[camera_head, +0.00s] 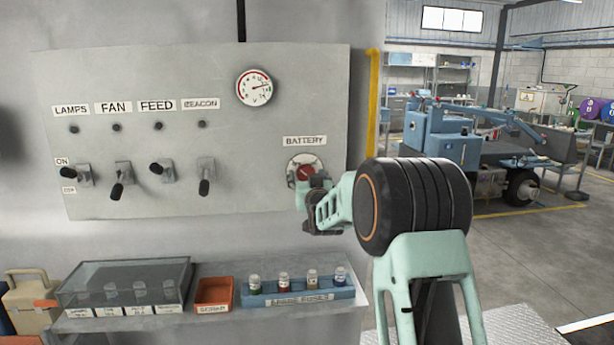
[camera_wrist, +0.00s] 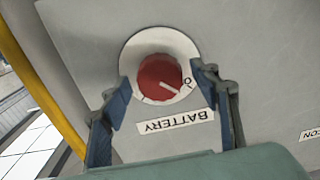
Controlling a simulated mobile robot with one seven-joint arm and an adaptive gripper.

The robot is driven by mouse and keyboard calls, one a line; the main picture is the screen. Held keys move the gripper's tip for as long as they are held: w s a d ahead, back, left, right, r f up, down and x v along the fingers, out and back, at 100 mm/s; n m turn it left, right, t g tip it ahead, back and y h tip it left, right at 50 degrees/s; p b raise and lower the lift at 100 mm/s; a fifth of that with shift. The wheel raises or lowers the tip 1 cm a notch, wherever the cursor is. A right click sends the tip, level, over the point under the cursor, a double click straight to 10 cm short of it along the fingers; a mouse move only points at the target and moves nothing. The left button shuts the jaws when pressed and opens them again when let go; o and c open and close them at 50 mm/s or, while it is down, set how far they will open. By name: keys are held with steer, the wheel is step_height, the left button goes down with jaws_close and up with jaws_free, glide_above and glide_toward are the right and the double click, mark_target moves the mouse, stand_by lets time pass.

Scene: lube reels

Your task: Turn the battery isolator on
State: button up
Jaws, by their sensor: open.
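The battery isolator is a red round knob (camera_head: 305,171) on a white disc, under the BATTERY label (camera_head: 305,141) at the right of the grey panel. In the wrist view the red knob (camera_wrist: 157,76) appears upside down, with the label below it. A white line on the knob points to the lower right, near a mark like an "O" on the disc. My gripper (camera_head: 307,182) is at the knob, hiding its lower part in the head view. In the wrist view my gripper (camera_wrist: 160,88) is open, with a finger on each side of the knob; contact is not clear.
Several black toggle levers (camera_head: 117,190) and a round gauge (camera_head: 254,88) are on the panel (camera_head: 240,150) to the left. Below are a clear-lidded box (camera_head: 125,280), an orange tray (camera_head: 213,293) and a blue rack (camera_head: 300,293) of small bottles on a shelf.

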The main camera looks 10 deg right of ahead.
steer(key=shift+w, duration=0.15)
steer(key=c, duration=1.2)
steer(key=shift+o, duration=0.2)
steer(key=shift+f+m+b, duration=0.15)
steer(key=shift+m+b, duration=0.25)
steer(key=shift+b, duration=0.3)
steer(key=shift+r+m+b, duration=0.2)
steer(key=shift+m+b, duration=8.1)
steer(key=shift+m, duration=0.3)
